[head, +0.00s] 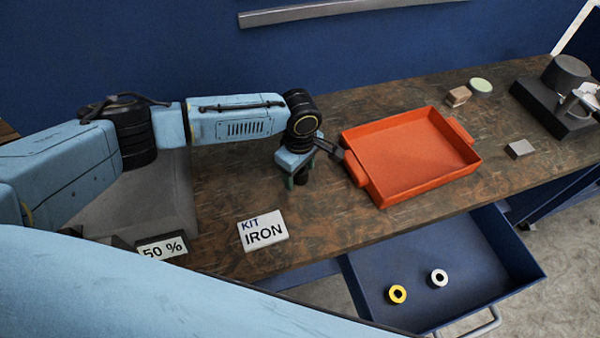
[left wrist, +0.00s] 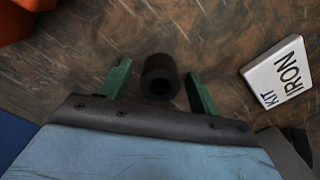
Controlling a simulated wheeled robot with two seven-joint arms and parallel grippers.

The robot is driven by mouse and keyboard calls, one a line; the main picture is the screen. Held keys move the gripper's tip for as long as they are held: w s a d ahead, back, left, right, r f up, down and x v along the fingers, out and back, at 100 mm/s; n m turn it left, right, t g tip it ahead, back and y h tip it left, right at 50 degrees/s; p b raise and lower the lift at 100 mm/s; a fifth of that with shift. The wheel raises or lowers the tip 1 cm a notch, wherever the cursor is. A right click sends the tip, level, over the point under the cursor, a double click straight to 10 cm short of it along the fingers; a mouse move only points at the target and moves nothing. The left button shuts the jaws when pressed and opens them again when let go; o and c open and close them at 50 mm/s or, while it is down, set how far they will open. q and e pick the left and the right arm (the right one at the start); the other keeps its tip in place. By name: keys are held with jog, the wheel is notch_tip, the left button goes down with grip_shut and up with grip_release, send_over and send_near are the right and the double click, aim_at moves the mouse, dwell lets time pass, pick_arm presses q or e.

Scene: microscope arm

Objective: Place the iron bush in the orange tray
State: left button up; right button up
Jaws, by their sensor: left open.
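A dark, hollow cylindrical bush (left wrist: 160,77) is on the brown table between my left gripper's two green fingers. My left gripper (left wrist: 160,88) is open, with a gap on each side of the bush. In the head view, my left gripper (head: 297,180) points down at the table just left of the orange tray, and largely hides the bush. The orange tray (head: 418,190) has a handle at each end and looks empty. A corner of it shows at the top left of the left wrist view (left wrist: 20,22). My right gripper is not in view.
A white KIT IRON sign (head: 262,231) and a 50 % sign (head: 162,248) are near the front edge. An open blue drawer (head: 490,255) below holds a yellow ring (head: 397,302) and a white ring (head: 430,278). Small blocks and a dark-based device (head: 545,108) are at right.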

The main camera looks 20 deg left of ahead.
pick_arm(q)
jog(key=c, duration=1.2)
